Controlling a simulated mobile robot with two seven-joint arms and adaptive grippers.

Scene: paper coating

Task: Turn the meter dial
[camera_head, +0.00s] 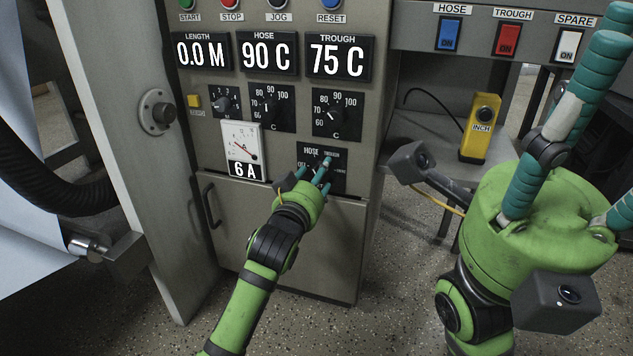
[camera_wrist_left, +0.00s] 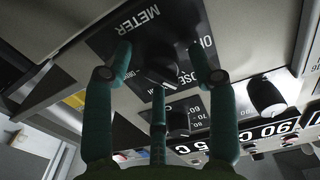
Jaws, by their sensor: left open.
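The meter dial's black plate (camera_head: 339,186) is low on the grey cabinet front, with HOSE, TROUGH and OFF marks. My left gripper (camera_head: 316,171) is at this plate with its teal fingers spread, and they hide most of the knob. In the left wrist view the plate appears upside down with the word METER, and the dark meter knob (camera_wrist_left: 164,72) lies between the open fingers (camera_wrist_left: 160,62). I cannot tell whether they touch it. The needle gauge (camera_head: 241,143) beside it shows 6 A. My right gripper (camera_head: 590,130) is open and empty in the right foreground.
Above are the hose dial (camera_head: 267,107), the trough dial (camera_head: 336,113) and a length knob (camera_head: 226,104). Displays read 0.0 M, 90 C and 75 C. A cabinet handle (camera_head: 211,205) sits lower left. A yellow inch pendant (camera_head: 480,128) stands on a shelf at right.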

